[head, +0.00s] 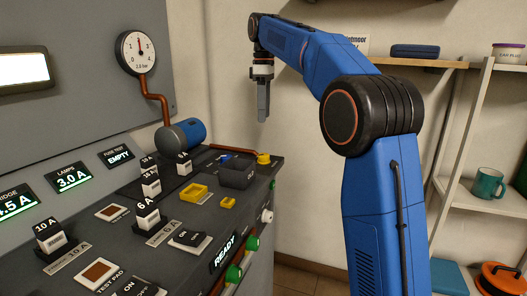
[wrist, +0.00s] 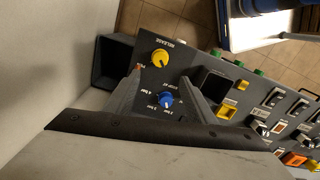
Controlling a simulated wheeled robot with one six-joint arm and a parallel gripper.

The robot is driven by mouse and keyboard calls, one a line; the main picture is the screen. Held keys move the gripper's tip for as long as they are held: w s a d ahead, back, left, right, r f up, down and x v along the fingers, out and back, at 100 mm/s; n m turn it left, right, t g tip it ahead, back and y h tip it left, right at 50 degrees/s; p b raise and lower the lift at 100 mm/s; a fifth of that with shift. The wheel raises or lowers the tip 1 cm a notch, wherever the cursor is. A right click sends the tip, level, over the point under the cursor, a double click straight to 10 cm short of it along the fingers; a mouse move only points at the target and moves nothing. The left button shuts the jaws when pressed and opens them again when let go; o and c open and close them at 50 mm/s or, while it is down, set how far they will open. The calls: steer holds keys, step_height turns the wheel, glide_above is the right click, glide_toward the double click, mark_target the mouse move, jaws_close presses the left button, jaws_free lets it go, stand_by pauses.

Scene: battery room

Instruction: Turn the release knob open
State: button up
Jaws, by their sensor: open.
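The yellow release knob (head: 263,158) stands at the far right end of the grey console. In the wrist view the knob (wrist: 160,58) sits beside the label RELEASE, with a light pointer mark on it. My gripper (head: 263,112) hangs pointing down above that end of the console, apart from the knob. In the wrist view my gripper (wrist: 161,76) has its two fingers spread with nothing between them touching. The yellow knob shows just beyond the fingertips, and a blue knob (wrist: 166,99) shows between the fingers.
A dark open box (head: 238,174) stands on the console near the knobs. Several fuse blocks, yellow parts and switches cover the console further left. A pressure gauge (head: 137,52) with a copper pipe is on the wall panel. A shelf (head: 485,196) stands at the right.

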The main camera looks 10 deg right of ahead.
mark_target(264, 155)
steer(key=f, duration=1.4)
steer(key=shift+s+a+f, duration=0.1)
steer(key=shift+s, duration=0.1)
steer(key=c, duration=1)
steer(key=shift+c, duration=0.2)
